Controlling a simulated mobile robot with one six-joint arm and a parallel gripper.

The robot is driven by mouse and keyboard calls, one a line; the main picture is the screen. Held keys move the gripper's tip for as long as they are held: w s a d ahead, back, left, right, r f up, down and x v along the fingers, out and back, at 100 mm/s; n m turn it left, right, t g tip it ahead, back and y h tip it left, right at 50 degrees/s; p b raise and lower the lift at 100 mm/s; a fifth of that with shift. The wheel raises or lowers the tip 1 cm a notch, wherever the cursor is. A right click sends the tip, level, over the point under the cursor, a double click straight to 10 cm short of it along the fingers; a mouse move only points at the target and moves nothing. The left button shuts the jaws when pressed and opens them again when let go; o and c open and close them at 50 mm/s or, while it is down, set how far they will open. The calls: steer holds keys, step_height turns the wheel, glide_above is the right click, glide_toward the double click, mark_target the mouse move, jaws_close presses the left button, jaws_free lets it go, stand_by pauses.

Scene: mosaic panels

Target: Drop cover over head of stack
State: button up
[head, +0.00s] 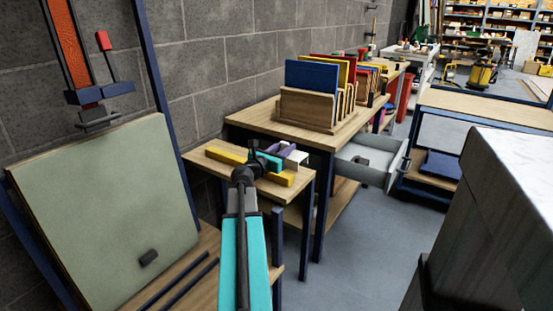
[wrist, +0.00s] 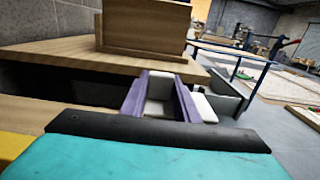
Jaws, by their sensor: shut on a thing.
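My gripper (wrist: 160,98) has purple fingers, and it is shut on a white angular piece, likely the cover (wrist: 161,88). White shows between the fingers and beside the right one (wrist: 203,107). In the head view the white cover (head: 298,157) is just beyond the purple fingers (head: 287,150), over the small wooden table (head: 200,163). Yellow bar-like pieces show on that table to the left (head: 226,155) and right (head: 281,178) of my arm; I cannot tell whether they are one bar. No stack is clearly visible under the cover.
A taller wooden table (head: 240,117) behind holds a wooden rack (head: 304,108) of coloured panels. A grey drawer (head: 368,168) stands open at its right. A pale green panel (head: 105,190) leans at left against the block wall. Clear floor (head: 350,240) lies right of the small table.

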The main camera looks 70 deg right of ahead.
steer(key=shift+w+a+f, duration=0.1)
steer(key=shift+w+a, duration=0.05)
steer(key=shift+w, duration=0.6)
steer(key=shift+w+a, duration=0.1)
steer(key=shift+w, duration=0.6)
steer(key=shift+f+b, duration=0.85)
steer(key=shift+f, duration=0.9)
steer(key=shift+f, duration=0.15)
steer(key=o, duration=1.2)
steer(key=shift+c, duration=0.2)
steer(key=shift+a, duration=0.1)
steer(key=shift+p+v, duration=0.9)
steer(key=shift+v, duration=5.05)
